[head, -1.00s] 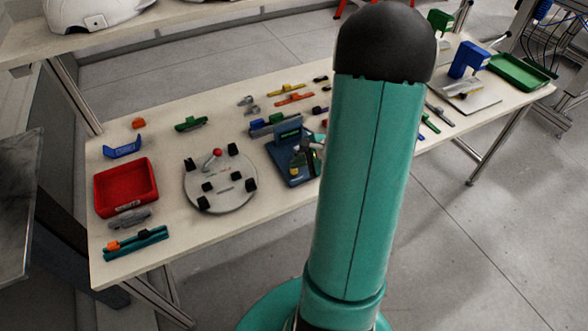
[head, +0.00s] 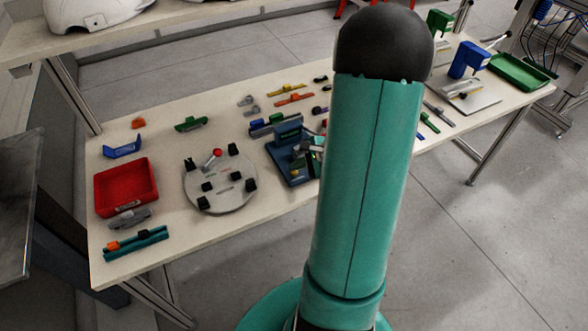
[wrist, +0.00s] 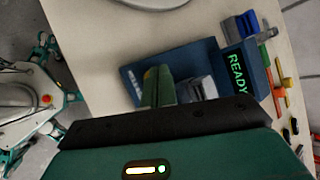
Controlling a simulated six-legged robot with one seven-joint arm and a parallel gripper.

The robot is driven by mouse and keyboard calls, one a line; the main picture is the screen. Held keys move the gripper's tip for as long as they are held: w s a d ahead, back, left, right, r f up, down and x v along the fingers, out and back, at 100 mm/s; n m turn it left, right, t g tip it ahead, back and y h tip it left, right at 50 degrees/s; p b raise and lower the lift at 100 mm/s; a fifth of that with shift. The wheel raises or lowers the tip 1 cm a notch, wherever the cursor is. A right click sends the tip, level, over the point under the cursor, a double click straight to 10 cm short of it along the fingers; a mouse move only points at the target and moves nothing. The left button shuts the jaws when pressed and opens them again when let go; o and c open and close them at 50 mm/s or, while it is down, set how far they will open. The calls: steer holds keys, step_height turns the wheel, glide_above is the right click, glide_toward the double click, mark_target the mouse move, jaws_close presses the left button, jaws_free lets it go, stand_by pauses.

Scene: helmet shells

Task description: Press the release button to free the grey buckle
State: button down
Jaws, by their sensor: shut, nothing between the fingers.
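A blue fixture (head: 283,160) stands on the table, partly hidden behind my arm. In the wrist view the fixture (wrist: 131,78) has a raised dark panel with a green "READY" display (wrist: 236,73). A grey block, which looks like the buckle (wrist: 203,87), sits on the fixture between the display and my fingers. My gripper (wrist: 158,76) is shut and empty, its green fingers together over the fixture to the left of the grey block. I cannot tell whether the tips touch the fixture. The release button is not clearly visible; the fingers may cover it.
A round grey plate (head: 221,182) with black blocks and a red knob lies left of the fixture. A red tray (head: 126,187) is at the far left, a green tray (head: 519,71) at the far right. Small coloured buckles and strips lie behind the fixture.

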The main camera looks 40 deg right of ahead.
steer(key=shift+r, duration=0.9)
steer(key=shift+r, duration=2.5)
